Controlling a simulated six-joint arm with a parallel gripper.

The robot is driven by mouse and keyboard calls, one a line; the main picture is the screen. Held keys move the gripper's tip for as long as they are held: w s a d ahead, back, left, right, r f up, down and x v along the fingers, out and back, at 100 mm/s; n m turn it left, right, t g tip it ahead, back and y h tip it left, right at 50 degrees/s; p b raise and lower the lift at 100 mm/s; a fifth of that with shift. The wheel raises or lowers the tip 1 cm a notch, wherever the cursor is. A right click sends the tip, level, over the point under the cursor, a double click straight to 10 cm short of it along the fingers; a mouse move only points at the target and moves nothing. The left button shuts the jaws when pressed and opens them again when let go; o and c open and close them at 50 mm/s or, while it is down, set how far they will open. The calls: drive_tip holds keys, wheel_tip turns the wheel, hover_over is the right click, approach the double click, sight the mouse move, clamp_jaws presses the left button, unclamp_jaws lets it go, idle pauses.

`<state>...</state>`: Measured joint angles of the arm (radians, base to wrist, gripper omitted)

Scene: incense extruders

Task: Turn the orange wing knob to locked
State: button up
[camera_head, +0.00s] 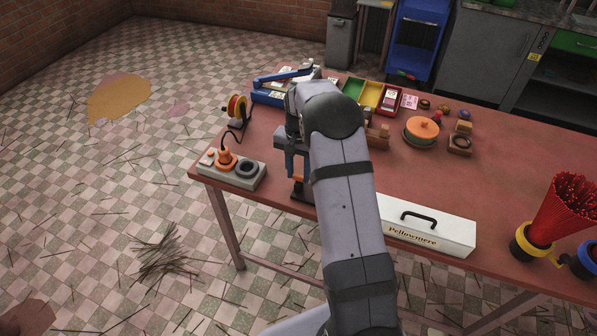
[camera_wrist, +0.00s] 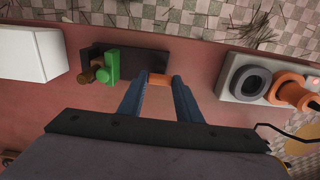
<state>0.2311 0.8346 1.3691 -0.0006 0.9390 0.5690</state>
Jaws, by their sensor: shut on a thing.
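The orange wing knob (camera_wrist: 159,79) shows in the wrist view between the tips of my gripper (camera_wrist: 158,84). My gripper's two blue fingers are shut on it from both sides. The knob is at the end of a dark block (camera_wrist: 135,60) that also carries a green part (camera_wrist: 112,66) and a brass-coloured part. In the head view my gripper (camera_head: 297,170) points down near the table's front edge, with a bit of orange below its fingers. My arm hides much of the block there. I cannot read any lock marking or the knob's exact angle.
A grey socket strip (camera_head: 243,177) with an orange plug (camera_head: 227,158) stands to the left. A white Pellowmere box (camera_head: 440,236) stands to the right.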

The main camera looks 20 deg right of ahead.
sight(299, 175)
drive_tip(key=shift+w+r, duration=0.1)
drive_tip(key=shift+r, duration=0.05)
drive_tip(key=o, duration=1)
drive_tip(key=shift+o, duration=0.2)
wheel_tip(299, 175, up, 7)
drive_tip(key=shift+f+b, duration=0.15)
drive_tip(key=shift+b, duration=1.05)
drive_tip(key=shift+r, duration=0.25)
